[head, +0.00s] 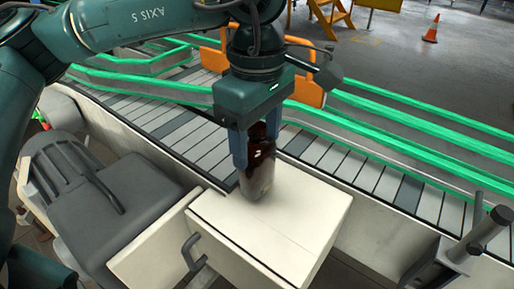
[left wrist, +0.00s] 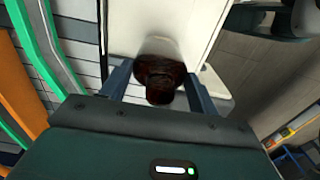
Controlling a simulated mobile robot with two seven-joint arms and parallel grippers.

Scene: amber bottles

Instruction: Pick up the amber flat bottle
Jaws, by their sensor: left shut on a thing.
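The amber flat bottle (head: 257,172) is dark brown and stands about upright at the top of a white cabinet (head: 270,230) in the head view. My left gripper (head: 257,160) comes down from above and is shut on the bottle, one blue finger on each side. In the left wrist view the bottle (left wrist: 160,78) shows between the two fingers of the left gripper (left wrist: 160,85). I cannot tell whether the bottle's base touches the cabinet top. My right gripper is not in view.
A conveyor with green rails (head: 400,116) runs behind the cabinet. A grey metal fixture (head: 475,240) is at the right. The front of the cabinet top is clear.

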